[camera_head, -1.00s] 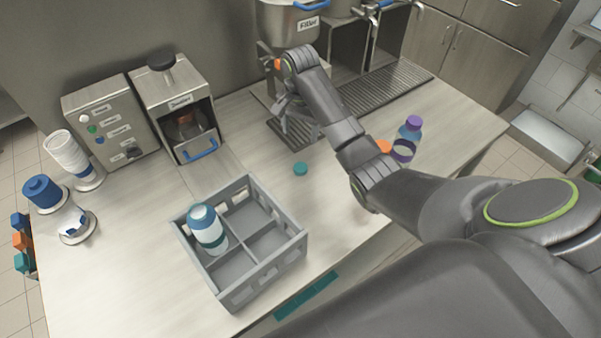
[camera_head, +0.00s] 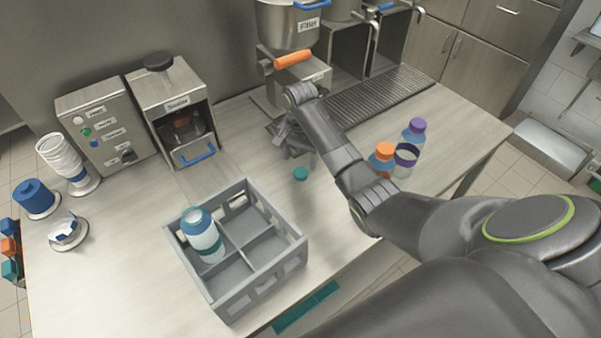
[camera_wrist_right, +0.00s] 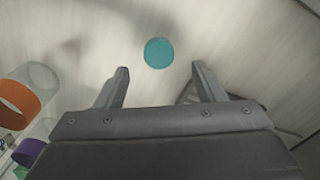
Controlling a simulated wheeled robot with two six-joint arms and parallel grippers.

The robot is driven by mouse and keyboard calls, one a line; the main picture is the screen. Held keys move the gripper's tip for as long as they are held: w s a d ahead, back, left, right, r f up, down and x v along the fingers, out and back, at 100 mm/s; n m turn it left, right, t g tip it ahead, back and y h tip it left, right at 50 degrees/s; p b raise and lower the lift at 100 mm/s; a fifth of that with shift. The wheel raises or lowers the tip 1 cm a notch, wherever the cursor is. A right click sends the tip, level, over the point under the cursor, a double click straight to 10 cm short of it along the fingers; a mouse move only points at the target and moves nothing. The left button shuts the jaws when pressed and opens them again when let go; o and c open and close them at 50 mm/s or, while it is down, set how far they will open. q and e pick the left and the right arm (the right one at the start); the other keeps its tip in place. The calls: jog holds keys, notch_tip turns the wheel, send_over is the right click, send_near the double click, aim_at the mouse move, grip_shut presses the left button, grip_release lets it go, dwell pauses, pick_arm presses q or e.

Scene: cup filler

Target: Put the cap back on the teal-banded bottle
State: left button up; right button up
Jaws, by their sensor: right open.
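The teal cap (camera_head: 301,173) lies alone on the counter, right of the crate. In the right wrist view the cap (camera_wrist_right: 158,53) shows between and just beyond the fingertips. My right gripper (camera_head: 298,150) is above the counter just behind the cap; its fingers (camera_wrist_right: 160,72) are apart with nothing between them. A bottle with teal bands and a pale middle (camera_head: 204,238) stands in the back left compartment of the grey crate (camera_head: 266,271). Whether its top is open is hard to tell. My left gripper is not in view.
Bottles with orange (camera_head: 381,158) and purple (camera_head: 414,130) tops stand at the right, beside a purple-banded container (camera_head: 404,161). The filler (camera_head: 289,30) and drip grate (camera_head: 385,98) are behind my right arm. The counter around the cap is clear.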

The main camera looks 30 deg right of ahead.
aim_at(300, 173)
jog(key=shift+s+f+p, duration=0.15)
jog(key=shift+f+p, duration=0.45)
jog(key=shift+f, duration=2)
jog(key=shift+c, duration=0.4)
jog(key=c, duration=0.9)
